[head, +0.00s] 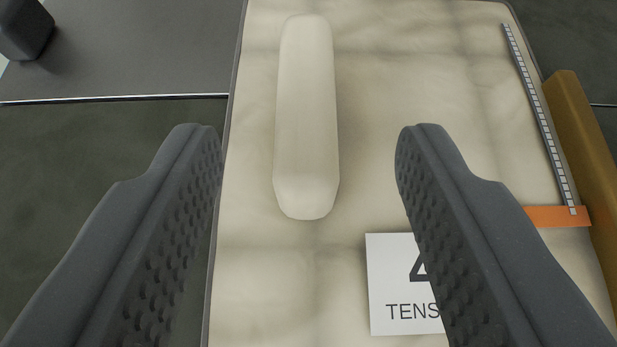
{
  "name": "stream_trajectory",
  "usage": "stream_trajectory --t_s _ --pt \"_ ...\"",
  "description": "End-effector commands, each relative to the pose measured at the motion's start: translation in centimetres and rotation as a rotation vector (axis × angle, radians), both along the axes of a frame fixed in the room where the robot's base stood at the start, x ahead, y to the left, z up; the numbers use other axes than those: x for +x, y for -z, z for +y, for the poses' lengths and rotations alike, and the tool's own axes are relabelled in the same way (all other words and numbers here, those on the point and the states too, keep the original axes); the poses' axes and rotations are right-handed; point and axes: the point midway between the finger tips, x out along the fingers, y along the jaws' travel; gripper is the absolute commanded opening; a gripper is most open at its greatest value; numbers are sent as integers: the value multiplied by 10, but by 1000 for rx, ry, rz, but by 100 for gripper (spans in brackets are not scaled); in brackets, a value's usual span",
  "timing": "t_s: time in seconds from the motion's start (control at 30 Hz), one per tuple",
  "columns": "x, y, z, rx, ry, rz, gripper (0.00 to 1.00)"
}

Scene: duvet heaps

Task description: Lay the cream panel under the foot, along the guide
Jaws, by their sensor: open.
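A cream quilted panel (430,80) lies flat with a thin grey edge, filling the middle and right of the head view. A long, rounded cream block (306,100) stands out from its surface, running away from me. My gripper (308,130) is open, one finger on each side of the block in the picture, with gaps on both sides. A brown-gold bar (588,150) runs along the panel's right edge and may be the guide. I cannot identify the foot in this view. The panel's near end is out of frame.
A white card (395,285) with a "4" and "TENS" lies on the panel, partly hidden by my right finger. A ticked strip (542,125) and an orange band (557,216) are near the bar. A dark block (24,28) sits on a grey plate (130,65) at upper left.

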Motion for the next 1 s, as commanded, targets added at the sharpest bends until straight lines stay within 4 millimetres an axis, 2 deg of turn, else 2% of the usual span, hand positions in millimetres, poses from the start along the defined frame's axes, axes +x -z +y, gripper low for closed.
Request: stream_trajectory --t_s 0.2,0.5,1.0 --pt "-30 -17 -2 -1 2 0 47" --pt "-59 -31 -3 0 1 2 47" --pt "-64 -34 -3 0 0 2 47"
